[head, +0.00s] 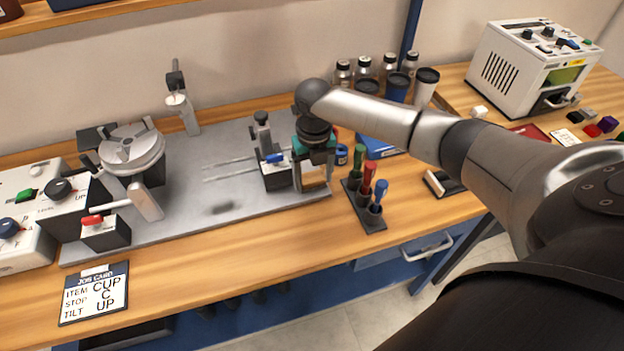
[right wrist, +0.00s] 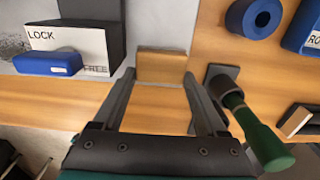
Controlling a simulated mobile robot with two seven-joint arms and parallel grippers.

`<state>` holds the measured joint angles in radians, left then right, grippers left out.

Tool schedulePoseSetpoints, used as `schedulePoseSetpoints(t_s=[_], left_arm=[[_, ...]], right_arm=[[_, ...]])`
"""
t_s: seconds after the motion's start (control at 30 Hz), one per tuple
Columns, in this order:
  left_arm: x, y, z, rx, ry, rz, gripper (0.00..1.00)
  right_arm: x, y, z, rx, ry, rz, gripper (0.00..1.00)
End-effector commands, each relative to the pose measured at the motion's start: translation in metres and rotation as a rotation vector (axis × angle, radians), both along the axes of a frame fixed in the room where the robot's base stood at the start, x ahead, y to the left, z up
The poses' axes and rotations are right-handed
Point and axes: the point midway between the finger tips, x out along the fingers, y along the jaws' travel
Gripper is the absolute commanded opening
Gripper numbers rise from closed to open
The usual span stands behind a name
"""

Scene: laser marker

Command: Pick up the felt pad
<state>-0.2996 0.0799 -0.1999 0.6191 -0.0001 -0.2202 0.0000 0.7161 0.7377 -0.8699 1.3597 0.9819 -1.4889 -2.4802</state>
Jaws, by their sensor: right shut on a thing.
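The felt pad (right wrist: 162,66) is a small tan block between the fingertips of my right gripper (right wrist: 160,76) in the right wrist view. My right gripper is shut on it, one finger at each side. In the head view the right gripper (head: 315,182) points down at the right end of the grey plate, near the bench's front part. The pad's edge shows low between the fingers there, partly hidden. I cannot tell whether the pad touches the surface below. My left gripper is not in view.
A lock block with a blue lever (head: 275,172) stands just left of the gripper. A rack of green, red and blue markers (head: 367,205) stands close on the right. The grey plate (head: 240,190) carries a round fixture (head: 131,150). A job card (head: 94,293) lies front left.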

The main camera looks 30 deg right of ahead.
Motion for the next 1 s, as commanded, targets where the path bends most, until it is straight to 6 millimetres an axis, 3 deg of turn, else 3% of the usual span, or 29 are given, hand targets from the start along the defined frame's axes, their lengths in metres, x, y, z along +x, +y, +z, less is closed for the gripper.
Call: schedulePoseSetpoints(t_s=[0.03, 0.37, 0.73, 1.0], left_arm=[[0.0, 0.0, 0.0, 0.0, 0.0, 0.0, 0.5], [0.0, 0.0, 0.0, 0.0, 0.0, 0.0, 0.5], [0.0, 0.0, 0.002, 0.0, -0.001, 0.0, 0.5], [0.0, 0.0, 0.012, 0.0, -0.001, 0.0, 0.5]], right_arm=[[0.0, 0.0, 0.0, 0.0, -0.001, 0.0, 0.58], [0.0, 0.0, 0.0, 0.0, -0.001, 0.0, 0.21], [0.001, 0.0, 0.007, 0.001, -0.002, 0.0, 0.2], [0.002, 0.0, 0.046, 0.001, -0.005, 0.0, 0.2]])
